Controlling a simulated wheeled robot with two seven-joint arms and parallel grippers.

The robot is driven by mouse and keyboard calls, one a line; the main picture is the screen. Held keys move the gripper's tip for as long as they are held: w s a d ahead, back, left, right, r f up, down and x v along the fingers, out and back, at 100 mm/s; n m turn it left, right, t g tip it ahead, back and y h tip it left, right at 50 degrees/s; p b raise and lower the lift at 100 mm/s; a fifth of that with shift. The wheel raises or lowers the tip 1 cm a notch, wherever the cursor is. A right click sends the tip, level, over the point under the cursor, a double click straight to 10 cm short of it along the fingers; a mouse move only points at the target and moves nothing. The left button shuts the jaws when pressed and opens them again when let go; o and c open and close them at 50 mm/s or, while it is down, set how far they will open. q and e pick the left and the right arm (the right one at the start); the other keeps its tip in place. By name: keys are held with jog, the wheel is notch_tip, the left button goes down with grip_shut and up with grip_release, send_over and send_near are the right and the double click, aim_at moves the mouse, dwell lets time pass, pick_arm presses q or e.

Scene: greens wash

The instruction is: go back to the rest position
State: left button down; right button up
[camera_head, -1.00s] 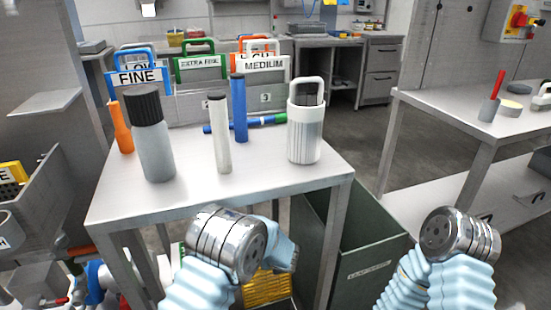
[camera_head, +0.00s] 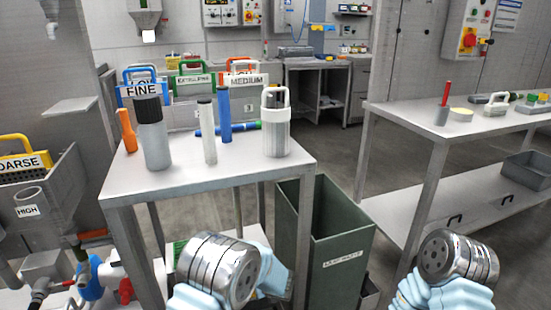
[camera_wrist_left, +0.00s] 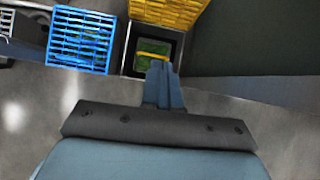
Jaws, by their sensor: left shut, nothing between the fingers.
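My left gripper (camera_wrist_left: 161,72) shows in the left wrist view, fingers together and empty, above the floor beside small baskets.
A grey bottle (camera_head: 155,146), a white tube (camera_head: 208,138) and a white-handled container (camera_head: 276,135) stand on the small table. A green bin (camera_head: 325,249) stands right of it. A long table (camera_head: 420,125) is at right. A blue basket (camera_wrist_left: 80,42) is low down.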

pick_arm(q)
jog(key=s+a+f+n+g+h, duration=0.25)
jog(key=s+f+n, duration=0.25)
jog(key=s+n, duration=0.25)
jog(key=s+a+f+n+g+h, duration=0.1)
jog(key=s+a+f+n+g, duration=0.1)
jog(key=s+f+n+g, duration=0.5)
jog(key=s+a+r+n+t+h, duration=0.1)
jog(key=s+n, duration=0.7)
jog(key=n, duration=0.1)
jog(key=s+a+r+n+t+h, duration=0.2)
jog(key=s+n, duration=0.6)
jog(key=n, duration=0.2)
jog(key=shift+a, duration=0.2)
jog(key=shift+a, duration=0.1)
